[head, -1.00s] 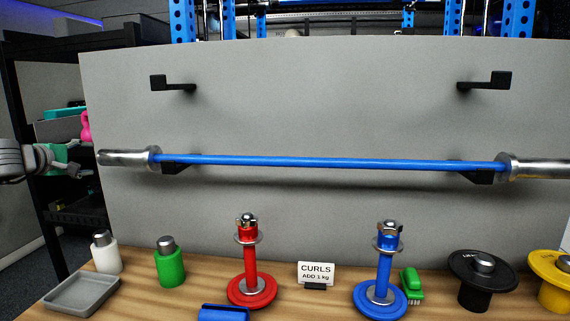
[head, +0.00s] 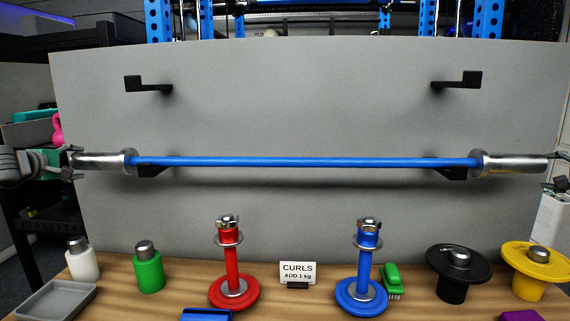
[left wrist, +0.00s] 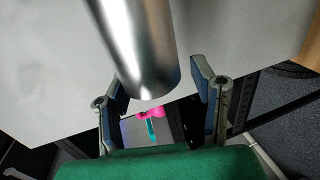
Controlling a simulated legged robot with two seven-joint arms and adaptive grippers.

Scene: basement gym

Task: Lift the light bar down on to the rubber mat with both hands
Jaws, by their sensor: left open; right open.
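The bar (head: 300,162) has a blue shaft and silver end sleeves. It lies level on two lower black hooks (head: 452,172) on a grey panel. My left gripper (head: 70,163) is at the bar's left end, open. In the left wrist view the silver sleeve (left wrist: 137,50) reaches between the spread fingers of my left gripper (left wrist: 158,88); I cannot tell whether they touch it. My right gripper (head: 561,170) is open at the bar's right end, partly cut off by the picture's edge. No rubber mat can be made out.
Two upper hooks (head: 458,80) are empty. On the wooden top (head: 185,297) below stand a red post (head: 231,265), a blue post (head: 364,265), a sign (head: 297,272), black and yellow discs, bottles and a grey tray (head: 58,300). A dark shelf is at left.

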